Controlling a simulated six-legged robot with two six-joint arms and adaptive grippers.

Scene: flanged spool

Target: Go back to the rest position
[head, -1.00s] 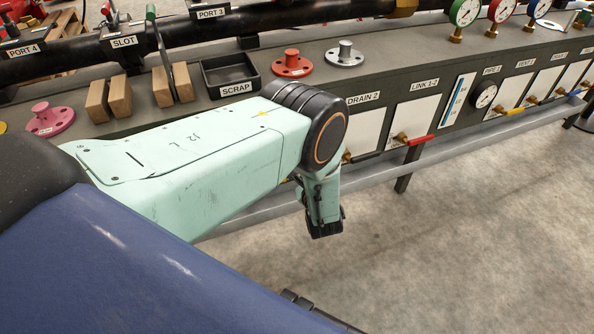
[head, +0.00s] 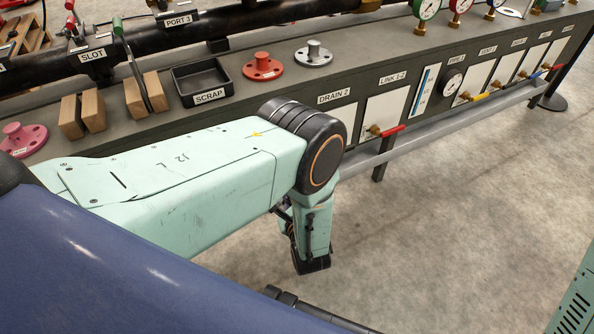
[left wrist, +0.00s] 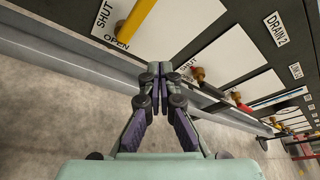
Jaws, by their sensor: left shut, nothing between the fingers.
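My left arm comes in from the left in the head view, and its lower part hangs down in front of the bench; the fingers are hidden there. In the left wrist view my left gripper (left wrist: 160,70) is shut and empty, its fingertips together in front of the bench's lower edge. Flanged spools stand on the bench top in the head view: a red one (head: 262,68), a grey one (head: 313,54) and a pink one (head: 22,140) at the far left. My right gripper is not in view.
The dark bench (head: 250,105) carries a black SCRAP tray (head: 202,96), wooden blocks (head: 82,116) and a pipe (head: 230,25). White panels with valve handles (head: 390,130) line its front, above a grey rail (head: 440,115). The concrete floor (head: 450,220) is clear.

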